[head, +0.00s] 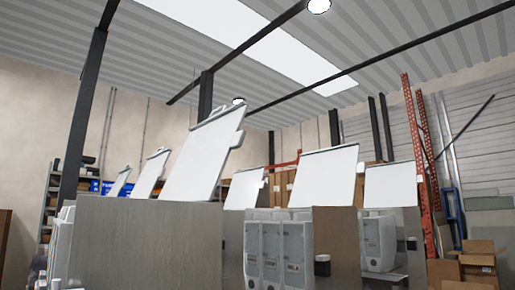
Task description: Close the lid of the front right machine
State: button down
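Several machines stand with white lids raised. The largest, nearest lid (208,155) tilts above a grey cabinet (145,245) at the left. To its right, a wide lid (325,178) stands open above white machine fronts (270,252). Further right, another raised lid (392,186) stands above a rounded white machine (379,243). I cannot tell for sure which is the front right machine. My gripper and arm are not in view.
Smaller raised lids (150,174) recede at the left, and one (244,189) stands behind the middle. A brown side panel (337,246) borders the white fronts. Cardboard boxes (474,265) are stacked at the lower right by an orange rack (421,165). The floor is hardly visible.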

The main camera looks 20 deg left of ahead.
aim_at(195, 174)
jog(key=z, duration=0.85)
jog(key=i, duration=3.25)
jog(key=u, duration=4.5)
